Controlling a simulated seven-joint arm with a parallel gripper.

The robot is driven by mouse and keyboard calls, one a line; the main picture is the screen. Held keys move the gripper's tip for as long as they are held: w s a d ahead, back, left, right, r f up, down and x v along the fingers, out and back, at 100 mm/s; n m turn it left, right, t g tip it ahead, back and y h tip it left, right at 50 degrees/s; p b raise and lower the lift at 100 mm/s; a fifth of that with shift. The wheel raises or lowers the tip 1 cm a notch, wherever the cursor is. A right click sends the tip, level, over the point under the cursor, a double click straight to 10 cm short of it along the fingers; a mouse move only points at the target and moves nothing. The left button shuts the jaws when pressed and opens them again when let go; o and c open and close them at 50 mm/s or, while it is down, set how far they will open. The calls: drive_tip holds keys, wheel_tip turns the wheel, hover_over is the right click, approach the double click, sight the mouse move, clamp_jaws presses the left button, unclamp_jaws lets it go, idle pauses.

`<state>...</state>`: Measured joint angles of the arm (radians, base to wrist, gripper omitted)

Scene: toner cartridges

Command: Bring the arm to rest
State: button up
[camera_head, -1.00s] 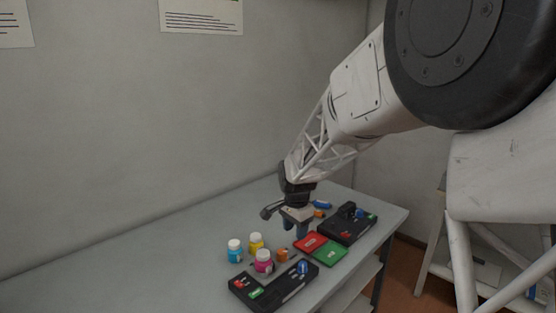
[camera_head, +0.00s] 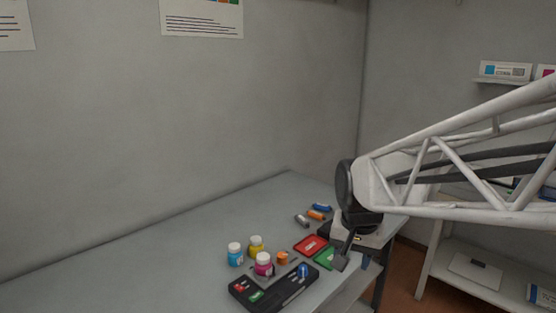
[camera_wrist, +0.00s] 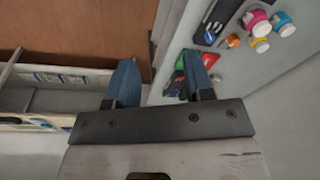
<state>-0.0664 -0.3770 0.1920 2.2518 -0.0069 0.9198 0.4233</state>
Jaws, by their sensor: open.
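My gripper (camera_head: 364,262) hangs over the right end of the grey table (camera_head: 130,262) in the head view. In the wrist view, the two blue fingers of my gripper (camera_wrist: 161,80) stand apart with nothing between them. Brown floor and the table's edge show beyond the fingers. The arm comes in from the right and hides part of the table's right end, including where a second black unit stood.
Cyan (camera_head: 235,255), yellow (camera_head: 256,247) and magenta (camera_head: 264,265) bottles stand mid-table. A black unit (camera_head: 268,293) lies in front. Red (camera_head: 311,246) and green (camera_head: 327,258) trays lie left of my gripper. Shelving (camera_head: 470,262) stands at the right. The table's left is clear.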

drive_tip(key=s+d+f+n, duration=0.1)
drive_tip(key=s+d+n, duration=0.2)
drive_tip(key=s, duration=1.3)
drive_tip(key=shift+s+d+n+t, duration=0.2)
drive_tip(key=shift+s+n+t, duration=0.05)
drive_tip(key=shift+n+t, duration=0.15)
